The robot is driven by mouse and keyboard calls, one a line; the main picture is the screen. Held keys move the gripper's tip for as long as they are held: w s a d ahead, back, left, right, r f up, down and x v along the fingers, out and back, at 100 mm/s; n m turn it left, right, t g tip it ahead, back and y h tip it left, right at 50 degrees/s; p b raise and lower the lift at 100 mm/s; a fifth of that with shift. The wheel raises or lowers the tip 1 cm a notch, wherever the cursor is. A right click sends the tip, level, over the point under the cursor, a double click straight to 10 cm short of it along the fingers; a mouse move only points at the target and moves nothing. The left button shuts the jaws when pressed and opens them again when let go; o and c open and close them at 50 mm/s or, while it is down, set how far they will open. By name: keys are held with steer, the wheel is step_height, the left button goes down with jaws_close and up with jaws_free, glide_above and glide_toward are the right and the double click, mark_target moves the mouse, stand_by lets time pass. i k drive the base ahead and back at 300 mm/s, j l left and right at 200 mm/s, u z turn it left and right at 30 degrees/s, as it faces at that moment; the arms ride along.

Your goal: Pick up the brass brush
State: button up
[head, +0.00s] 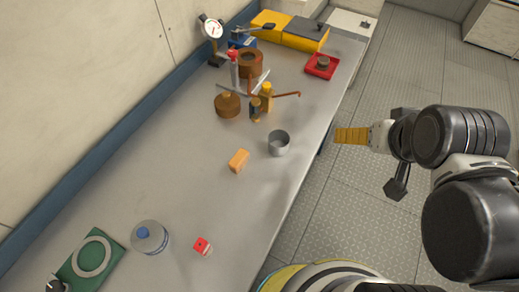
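I cannot tell for sure which thing is the brass brush. An orange-tan block (238,160) lies alone on the grey bench, left of and nearer than a grey metal cup (278,143); no bristles can be made out on it. A small dark and tan upright piece (255,108) stands farther back beside a yellow bottle (266,94). My gripper (352,135), with a yellow ridged end, is right of the bench, over the floor, apart from everything on it. It looks empty. Its finger opening is seen edge-on and cannot be judged.
The bench (160,180) has a clear left middle. A round brown piece (227,105), dial gauge (211,30), red tray (322,66) and yellow case (270,22) are farther back.

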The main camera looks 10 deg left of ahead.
mark_target(241, 157)
steer(key=u, duration=1.25)
steer(key=z, duration=1.25)
steer(key=l+u, duration=0.3)
steer(key=i+l+u, duration=0.15)
steer(key=u, duration=0.15)
